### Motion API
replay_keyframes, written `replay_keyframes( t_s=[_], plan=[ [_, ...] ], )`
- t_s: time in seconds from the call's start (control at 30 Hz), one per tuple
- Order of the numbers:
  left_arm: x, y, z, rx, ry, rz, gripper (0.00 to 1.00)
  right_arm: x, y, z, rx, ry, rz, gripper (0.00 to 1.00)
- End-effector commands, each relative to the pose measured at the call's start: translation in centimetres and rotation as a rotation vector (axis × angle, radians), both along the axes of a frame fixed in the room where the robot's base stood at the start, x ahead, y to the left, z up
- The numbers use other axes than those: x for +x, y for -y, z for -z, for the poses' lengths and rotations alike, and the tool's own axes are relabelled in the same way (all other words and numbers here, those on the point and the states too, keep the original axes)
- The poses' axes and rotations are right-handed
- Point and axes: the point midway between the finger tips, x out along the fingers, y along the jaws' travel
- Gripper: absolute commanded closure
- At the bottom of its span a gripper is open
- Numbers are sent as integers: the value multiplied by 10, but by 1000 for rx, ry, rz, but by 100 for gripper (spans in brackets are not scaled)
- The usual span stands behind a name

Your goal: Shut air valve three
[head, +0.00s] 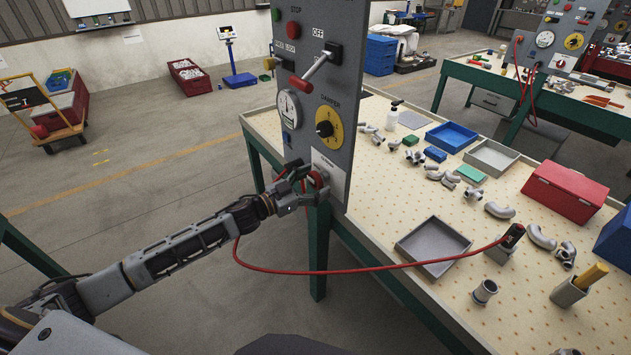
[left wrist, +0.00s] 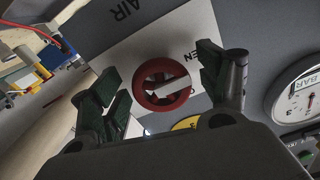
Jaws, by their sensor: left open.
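The air valve is a red round handwheel (head: 319,179) on a pale label plate (head: 331,168) low on the grey upright panel (head: 340,100). No number is readable. My left gripper (head: 308,184) is open in front of the wheel. In the left wrist view, the fingers of my left gripper (left wrist: 160,70) stand apart on either side of the wheel, with nothing held. Contact cannot be told. My right gripper is not in view.
Above the valve are a yellow dial with a black knob (head: 325,129), a gauge (head: 289,110) and a red-gripped lever (head: 318,68). A red hose (head: 330,272) loops below. The bench (head: 420,205) on the right holds trays, castings and a red box (head: 564,192).

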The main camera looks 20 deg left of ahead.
Motion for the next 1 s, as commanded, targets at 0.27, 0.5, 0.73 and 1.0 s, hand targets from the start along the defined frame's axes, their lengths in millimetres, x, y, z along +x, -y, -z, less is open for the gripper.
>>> replay_keyframes(
  t_s=[0.27, 0.5, 0.73, 1.0],
  plan=[
    [5, 4, -1, 1, 2, 1, 24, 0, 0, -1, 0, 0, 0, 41],
    [5, 4, 0, 1, 0, 1, 24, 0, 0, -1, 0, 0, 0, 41],
    [5, 4, 0, 0, 1, 1, 51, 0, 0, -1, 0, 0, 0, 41],
    [5, 4, 0, 2, 2, 1, 71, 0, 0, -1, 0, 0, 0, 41]
  ],
)
